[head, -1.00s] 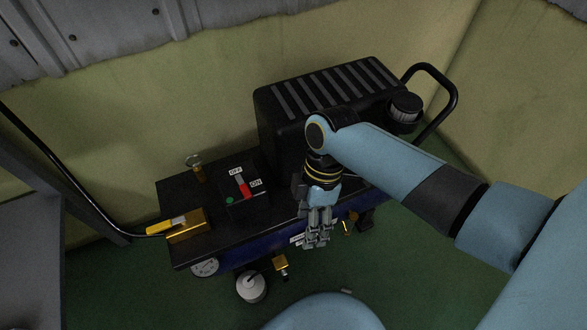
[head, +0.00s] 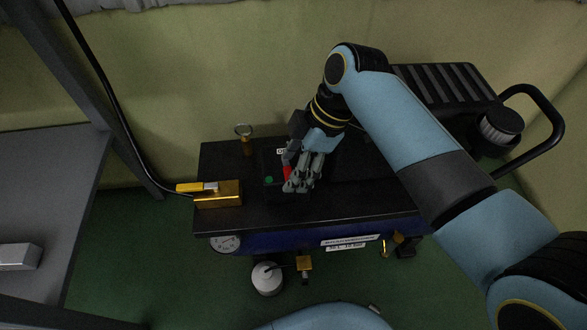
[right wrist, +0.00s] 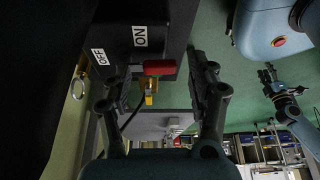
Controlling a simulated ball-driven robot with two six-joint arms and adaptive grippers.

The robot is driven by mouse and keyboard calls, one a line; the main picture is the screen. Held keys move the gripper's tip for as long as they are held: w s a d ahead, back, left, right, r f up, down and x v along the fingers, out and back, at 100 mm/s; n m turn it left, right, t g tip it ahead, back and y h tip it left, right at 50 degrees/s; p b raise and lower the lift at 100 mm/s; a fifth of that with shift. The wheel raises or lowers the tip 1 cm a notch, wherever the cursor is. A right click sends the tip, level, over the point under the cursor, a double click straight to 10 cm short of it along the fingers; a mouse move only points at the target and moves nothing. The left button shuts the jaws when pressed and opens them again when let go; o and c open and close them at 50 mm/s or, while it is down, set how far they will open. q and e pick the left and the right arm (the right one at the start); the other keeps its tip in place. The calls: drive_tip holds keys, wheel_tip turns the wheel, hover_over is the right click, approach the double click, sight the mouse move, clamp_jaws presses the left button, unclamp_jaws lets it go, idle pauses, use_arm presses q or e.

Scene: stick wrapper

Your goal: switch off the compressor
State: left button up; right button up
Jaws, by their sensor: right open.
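The compressor (head: 340,205) has a black deck and a blue tank below. Its switch box (head: 270,168) is partly hidden behind my right gripper (head: 298,186). A red switch lever (head: 287,173) shows beside the fingers. In the right wrist view the red lever (right wrist: 159,68) lies between my open right fingers (right wrist: 157,95), apart from both as far as I can see. The OFF label (right wrist: 99,57) and ON label (right wrist: 140,36) are on the black box. My left gripper (right wrist: 268,78) is small at the right of the right wrist view; its jaws are unclear.
A brass valve with a yellow handle (head: 215,193) and hose sits left of the switch box. A ring-topped brass fitting (head: 245,135) stands behind. The black ribbed cover (head: 440,84) and handle (head: 545,100) are at right. A grey table (head: 50,190) is at left.

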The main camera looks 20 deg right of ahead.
use_arm(q)
drive_tip(key=shift+w, duration=0.1)
use_arm(e)
drive_tip(key=shift+a+f, duration=0.1)
drive_tip(key=shift+f, duration=0.1)
drive_tip(key=c, duration=1.1)
drive_tip(key=shift+c, duration=0.3)
drive_tip(key=shift+a+r+p, duration=0.1)
drive_tip(key=shift+r+p, duration=0.15)
drive_tip(key=shift+p, duration=0.3)
drive_tip(key=shift+m+p, duration=0.4)
drive_tip(key=shift+p, duration=0.1)
drive_tip(key=shift+a+f, duration=0.1)
drive_tip(key=shift+f, duration=0.1)
drive_tip(key=o, duration=1.2)
drive_tip(key=shift+c, duration=0.2)
use_arm(q)
drive_tip(key=shift+s+d+r, duration=0.25)
drive_tip(key=shift+s+r, duration=0.3)
drive_tip(key=shift+s, duration=0.35)
